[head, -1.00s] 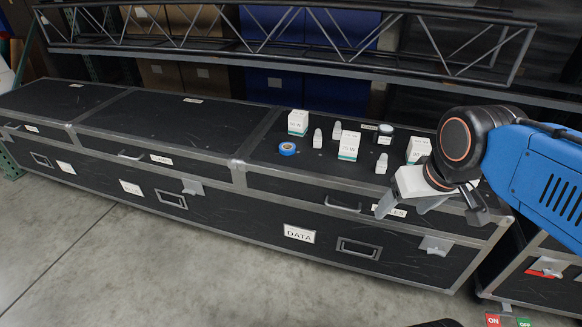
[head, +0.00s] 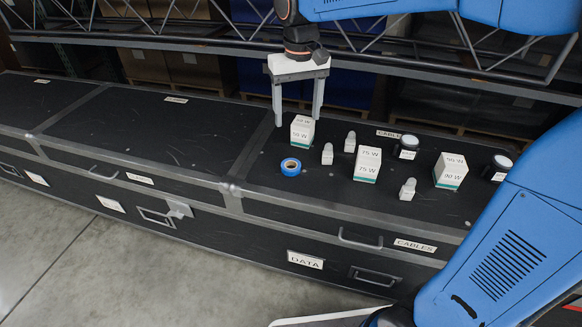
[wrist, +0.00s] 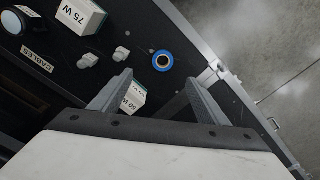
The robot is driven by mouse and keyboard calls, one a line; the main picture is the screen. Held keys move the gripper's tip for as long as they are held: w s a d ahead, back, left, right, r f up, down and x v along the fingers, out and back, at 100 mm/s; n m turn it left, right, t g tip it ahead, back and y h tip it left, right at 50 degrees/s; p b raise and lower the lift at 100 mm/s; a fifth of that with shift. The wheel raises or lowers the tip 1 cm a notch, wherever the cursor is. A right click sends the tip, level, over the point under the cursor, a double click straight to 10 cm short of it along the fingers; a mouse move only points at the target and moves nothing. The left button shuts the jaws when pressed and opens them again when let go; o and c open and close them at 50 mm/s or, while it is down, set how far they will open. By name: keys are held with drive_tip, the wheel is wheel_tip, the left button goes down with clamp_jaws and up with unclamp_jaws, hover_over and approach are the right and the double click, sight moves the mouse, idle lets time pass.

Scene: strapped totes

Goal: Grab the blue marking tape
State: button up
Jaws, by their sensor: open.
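My gripper (head: 298,118) is open and points down, above and behind the tape. A white and teal 50 W box (head: 302,131) stands close to its fingers in the head view. In the wrist view that box (wrist: 133,97) shows between the fingers (wrist: 165,90). I cannot tell whether they touch it. The tape is apart from the gripper.
The lids to the left (head: 150,135) are clear. A metal truss (head: 170,42) runs behind.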

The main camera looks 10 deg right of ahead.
drive_tip(key=w+a, duration=0.1)
drive_tip(key=a, duration=0.1)
hover_over(291, 160)
drive_tip(key=s, duration=0.2)
drive_tip(key=f, duration=1.2)
drive_tip(key=shift+s+a+f, duration=0.2)
drive_tip(key=shift+a+f, duration=0.1)
drive_tip(key=shift+a, duration=0.1)
drive_tip(key=shift+w+d+f, duration=0.1)
drive_tip(key=shift+d+f, duration=0.05)
drive_tip(key=shift+f, duration=1.2)
drive_tip(key=shift+w+d+f, duration=0.1)
drive_tip(key=shift+d+f, duration=0.05)
drive_tip(key=shift+f, duration=1.15)
drive_tip(key=shift+s, duration=0.1)
drive_tip(key=c, duration=1.1)
